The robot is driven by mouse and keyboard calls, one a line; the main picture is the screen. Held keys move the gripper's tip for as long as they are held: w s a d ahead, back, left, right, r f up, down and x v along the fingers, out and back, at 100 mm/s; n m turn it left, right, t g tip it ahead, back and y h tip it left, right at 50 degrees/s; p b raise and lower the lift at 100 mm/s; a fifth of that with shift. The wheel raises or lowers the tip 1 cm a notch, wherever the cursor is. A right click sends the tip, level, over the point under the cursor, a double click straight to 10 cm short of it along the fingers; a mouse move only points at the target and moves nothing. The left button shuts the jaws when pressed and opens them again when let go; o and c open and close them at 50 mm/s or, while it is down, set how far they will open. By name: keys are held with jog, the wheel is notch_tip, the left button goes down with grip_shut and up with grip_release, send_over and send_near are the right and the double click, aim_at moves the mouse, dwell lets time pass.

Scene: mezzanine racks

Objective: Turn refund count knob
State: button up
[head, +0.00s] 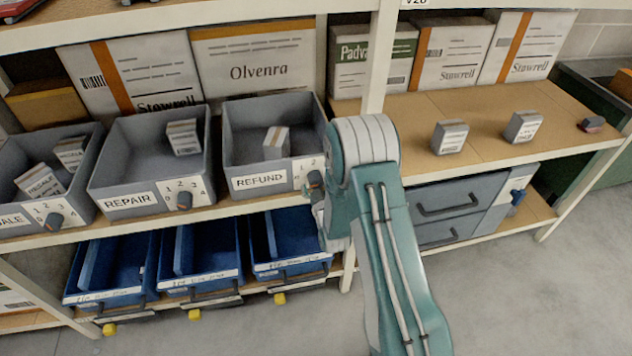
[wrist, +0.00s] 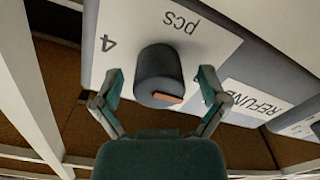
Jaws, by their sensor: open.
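The grey REFUND bin (head: 229,160) stands on the middle shelf in the head view, with one small box inside. Its dark count knob (head: 315,179) is on the number plate at the right end of its front. In the wrist view the knob (wrist: 159,70) is close, with an orange-brown mark on its edge. The plate (wrist: 205,45) appears rotated; "4" and "pcs" show, other numbers are hidden. My gripper (wrist: 162,77) is open, with a finger on each side of the knob and visible gaps. In the head view my arm mostly hides the gripper.
The REPAIR bin (head: 128,202) and another grey bin (head: 90,210) to its left have similar knobs. Blue bins (head: 290,268) sit on the lower shelf. A white rack post (head: 378,60) stands close behind my arm. The floor at right is clear.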

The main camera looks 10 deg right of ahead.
jog(key=c, duration=1.1)
jog(key=shift+c, duration=0.2)
jog(key=shift+m, duration=0.3)
jog(key=m, duration=0.4)
jog(key=shift+m, duration=2.1)
jog(key=o, duration=1.1)
jog(key=shift+w, duration=0.1)
jog(key=shift+o, duration=0.2)
